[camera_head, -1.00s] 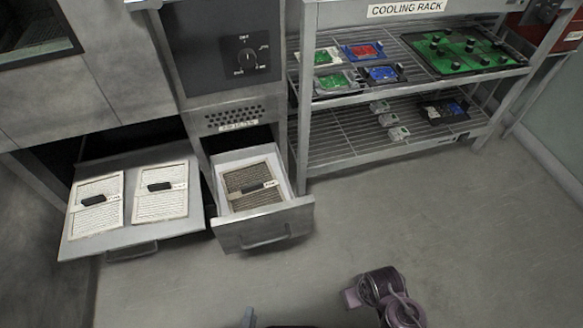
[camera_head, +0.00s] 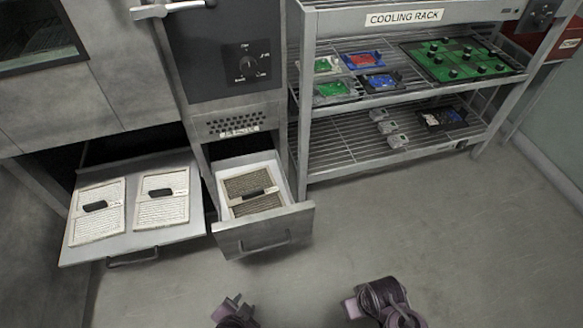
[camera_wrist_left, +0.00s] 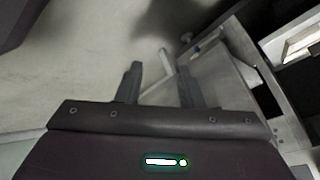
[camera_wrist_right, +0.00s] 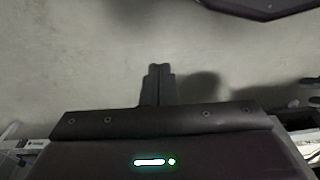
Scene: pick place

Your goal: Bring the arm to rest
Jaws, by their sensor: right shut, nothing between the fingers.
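My left gripper (camera_wrist_left: 160,82) shows in the left wrist view with its two dark fingers wide apart and nothing held between them. Behind the fingers are the floor, a pale bar and a grey cabinet side, which stand apart from it. My right gripper (camera_wrist_right: 159,72) shows in the right wrist view with its fingers together and empty, over bare floor. In the head view, purple parts of my arms show at the bottom edge, one left of centre and one right of centre. I cannot make out the fingers there.
An open drawer (camera_head: 262,238) holds a brown filter-like panel. A wider pulled-out tray (camera_head: 135,245) carries two white panels with black handles. A cooling rack (camera_head: 390,100) at the back right holds coloured boards and small parts. The floor (camera_head: 400,220) in front is clear.

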